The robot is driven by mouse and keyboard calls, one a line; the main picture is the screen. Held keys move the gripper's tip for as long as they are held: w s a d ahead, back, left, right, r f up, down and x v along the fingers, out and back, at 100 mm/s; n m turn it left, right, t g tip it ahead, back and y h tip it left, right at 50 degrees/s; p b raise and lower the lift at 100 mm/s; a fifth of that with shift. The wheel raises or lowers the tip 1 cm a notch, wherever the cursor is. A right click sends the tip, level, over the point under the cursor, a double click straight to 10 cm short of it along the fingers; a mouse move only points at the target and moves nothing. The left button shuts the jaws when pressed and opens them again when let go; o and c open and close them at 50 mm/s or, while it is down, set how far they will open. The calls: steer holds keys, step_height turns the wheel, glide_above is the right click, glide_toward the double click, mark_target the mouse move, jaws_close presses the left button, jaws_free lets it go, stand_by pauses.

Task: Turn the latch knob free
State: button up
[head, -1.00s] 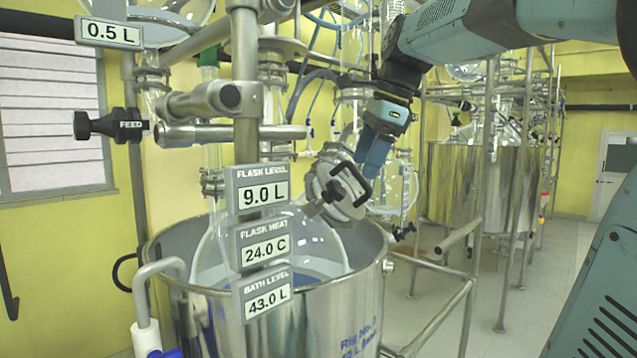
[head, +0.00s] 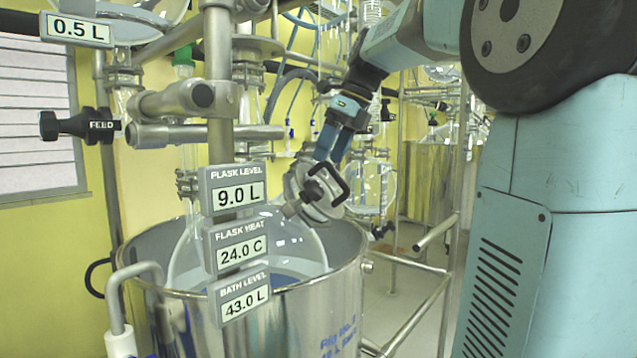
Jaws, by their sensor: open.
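The latch knob (head: 312,190) is a dark knob on the front of the round metal lid (head: 328,213) of the glass flask's side port. The lid looks shut on the port. Nothing shows between the fingers. Whether the fingertips touch the lid or are behind the handle, I cannot tell.
The flask (head: 190,250) sits in a steel bath (head: 290,320). Level displays (head: 240,195) hang in front of it. A black feed knob (head: 80,125) is at the left. Metal pipes and rails (head: 410,315) stand to the right, with another steel vessel (head: 428,180) behind.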

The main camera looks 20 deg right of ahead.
mark_target(316, 185)
steer(key=x, duration=0.7)
steer(key=shift+a+f, duration=0.1)
steer(key=shift+f, duration=0.25)
steer(key=shift+c, duration=0.2)
steer(key=c, duration=1)
